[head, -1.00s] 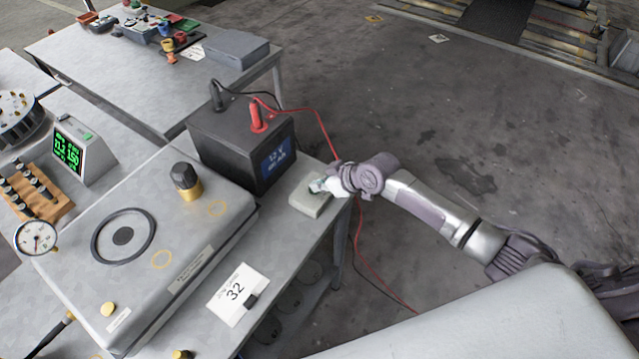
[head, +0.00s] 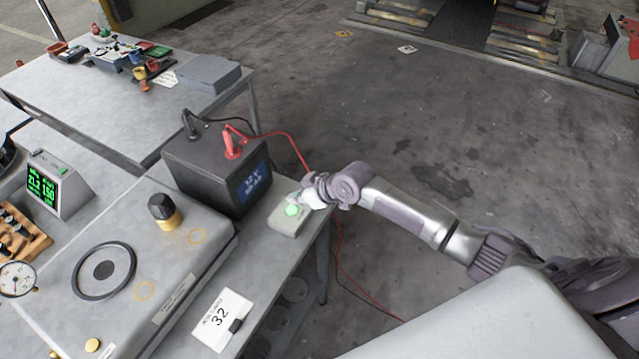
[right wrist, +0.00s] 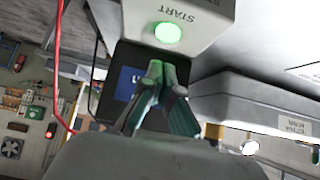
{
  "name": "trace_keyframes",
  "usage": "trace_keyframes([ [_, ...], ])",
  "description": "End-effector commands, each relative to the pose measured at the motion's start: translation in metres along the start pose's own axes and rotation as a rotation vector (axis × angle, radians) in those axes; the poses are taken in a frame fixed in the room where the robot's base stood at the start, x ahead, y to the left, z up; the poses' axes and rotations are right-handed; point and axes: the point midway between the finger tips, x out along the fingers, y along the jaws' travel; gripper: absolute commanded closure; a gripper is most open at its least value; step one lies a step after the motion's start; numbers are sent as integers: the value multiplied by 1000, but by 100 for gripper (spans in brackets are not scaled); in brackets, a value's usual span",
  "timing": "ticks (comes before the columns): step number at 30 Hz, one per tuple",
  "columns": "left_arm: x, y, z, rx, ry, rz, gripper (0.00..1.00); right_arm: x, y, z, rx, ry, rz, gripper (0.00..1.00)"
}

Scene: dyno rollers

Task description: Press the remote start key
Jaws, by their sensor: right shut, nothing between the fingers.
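The remote start key is a round button (head: 292,210) glowing green on a small pale box (head: 286,226) at the bench edge. In the right wrist view the lit button (right wrist: 168,33) sits on the box face marked START (right wrist: 218,18). My right gripper (head: 306,200) is at the right side of the button in the head view. In the right wrist view its fingertips (right wrist: 163,70) are together, empty, just short of the button with a small gap in the picture. I cannot tell whether they touch the box. My left gripper is not in view.
A black 12 V battery (head: 205,175) with red and black clamps stands behind the box. Red and black cables hang past the bench edge.

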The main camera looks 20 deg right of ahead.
Motion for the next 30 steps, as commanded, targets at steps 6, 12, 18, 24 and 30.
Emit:
trace_keyframes([
  [6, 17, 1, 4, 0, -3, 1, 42, -43, 2, 5, -7, 1, 6, 100],
  [12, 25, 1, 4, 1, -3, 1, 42, -77, 3, 3, -5, 3, 6, 100],
  [18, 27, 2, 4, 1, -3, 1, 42, -92, 2, 1, -3, 4, 5, 100],
  [24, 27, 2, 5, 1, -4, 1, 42, -93, 2, 0, -2, 5, 4, 100],
  [30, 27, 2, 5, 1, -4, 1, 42, -93, 2, 0, -2, 6, 5, 100],
])
